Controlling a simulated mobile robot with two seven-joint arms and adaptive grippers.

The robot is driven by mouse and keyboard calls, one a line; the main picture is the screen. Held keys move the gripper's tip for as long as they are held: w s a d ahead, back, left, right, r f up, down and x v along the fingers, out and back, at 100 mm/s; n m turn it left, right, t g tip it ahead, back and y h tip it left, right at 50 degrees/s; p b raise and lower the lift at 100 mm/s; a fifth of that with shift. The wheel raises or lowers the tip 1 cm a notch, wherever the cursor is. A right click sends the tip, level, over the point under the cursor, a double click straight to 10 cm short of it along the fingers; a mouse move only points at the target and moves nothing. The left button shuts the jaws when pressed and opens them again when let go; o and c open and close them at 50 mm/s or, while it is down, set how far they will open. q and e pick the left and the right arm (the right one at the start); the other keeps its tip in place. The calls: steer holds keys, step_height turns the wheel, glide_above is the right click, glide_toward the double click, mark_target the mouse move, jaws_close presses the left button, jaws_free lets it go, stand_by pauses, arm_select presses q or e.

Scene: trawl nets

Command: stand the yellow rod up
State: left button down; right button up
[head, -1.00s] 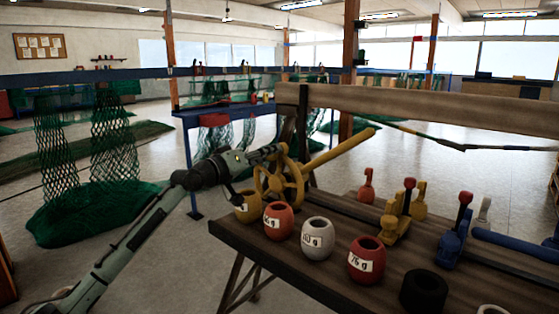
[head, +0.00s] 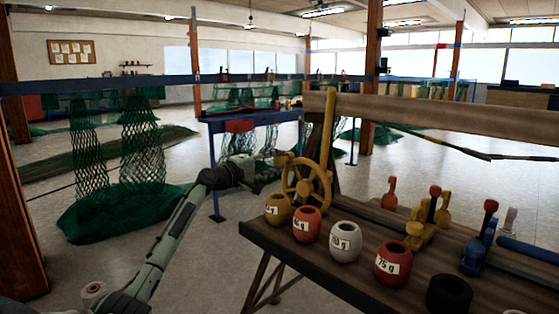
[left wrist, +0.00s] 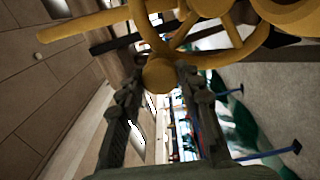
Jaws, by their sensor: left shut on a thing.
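The yellow rod (head: 328,130) stands nearly upright behind the yellow handwheel (head: 305,180) at the left end of the wooden bench. Its lower end is hidden by the wheel. My left gripper (head: 266,167) is at the wheel's left rim. In the left wrist view my left gripper (left wrist: 160,98) is shut on the wheel's round yellow knob (left wrist: 160,75). The wheel's rim and spokes (left wrist: 210,30) show above it, and the yellow rod (left wrist: 78,26) shows at upper left. My right gripper is not in view.
Labelled pots, including a yellow pot (head: 278,210) and a white pot (head: 345,241), stand along the bench's front edge. Red, yellow and blue levers (head: 425,218) stand farther right. A thick wooden beam (head: 430,111) runs behind. Green nets (head: 110,180) hang at left.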

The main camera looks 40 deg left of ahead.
arm_select(q)
steer(key=shift+a+f+n, duration=0.25)
steer(key=shift+a+n, duration=0.2)
steer(key=shift+n, duration=0.05)
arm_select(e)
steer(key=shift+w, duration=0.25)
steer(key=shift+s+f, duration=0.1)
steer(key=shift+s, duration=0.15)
arm_select(q)
steer(key=c, duration=1.3)
jaws_free()
steer(key=shift+f, duration=0.1)
steer(key=shift+o, duration=1.4)
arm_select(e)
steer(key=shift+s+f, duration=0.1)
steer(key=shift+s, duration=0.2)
arm_select(q)
steer(key=s, duration=1.2)
steer(key=shift+a, duration=0.45)
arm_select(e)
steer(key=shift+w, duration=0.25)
